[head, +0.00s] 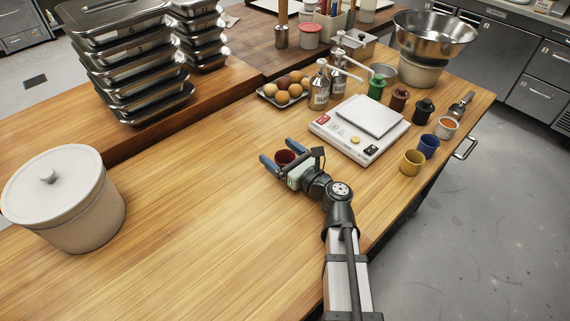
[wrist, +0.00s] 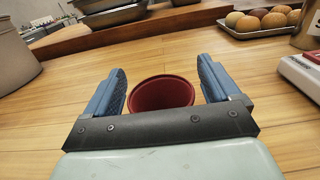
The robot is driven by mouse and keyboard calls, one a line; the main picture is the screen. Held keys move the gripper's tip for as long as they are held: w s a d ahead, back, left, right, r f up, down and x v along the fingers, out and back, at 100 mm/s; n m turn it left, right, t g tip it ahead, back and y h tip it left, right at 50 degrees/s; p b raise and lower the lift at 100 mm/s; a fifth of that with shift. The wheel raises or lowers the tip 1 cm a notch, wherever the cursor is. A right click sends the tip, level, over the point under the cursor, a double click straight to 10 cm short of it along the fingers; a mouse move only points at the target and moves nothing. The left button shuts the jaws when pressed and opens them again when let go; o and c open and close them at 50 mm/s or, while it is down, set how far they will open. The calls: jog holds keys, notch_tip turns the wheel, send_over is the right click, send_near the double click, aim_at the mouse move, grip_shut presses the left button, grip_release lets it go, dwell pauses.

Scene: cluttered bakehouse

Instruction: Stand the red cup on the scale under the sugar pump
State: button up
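The red cup (head: 285,158) stands upright on the wooden counter, left of the scale. In the wrist view, the cup (wrist: 161,93) shows its open rim between the two blue fingers. My gripper (head: 274,160) is open around the cup, with a visible gap at the right finger; the gripper bar (wrist: 162,127) hides the cup's lower near side. The white scale (head: 345,140) has a bare square plate (head: 370,117). Two pump bottles stand behind it, a front one (head: 319,91) and a rear one (head: 338,79); their labels are too small to read surely. A long spout reaches toward the plate.
A yellow cup (head: 411,163), a blue cup (head: 428,146) and an orange-rimmed cup (head: 446,128) stand right of the scale. Buns fill a tray (head: 263,98). The counter's left middle is clear.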

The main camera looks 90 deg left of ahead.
jog(key=c, duration=1.1)
jog(key=shift+r, duration=0.1)
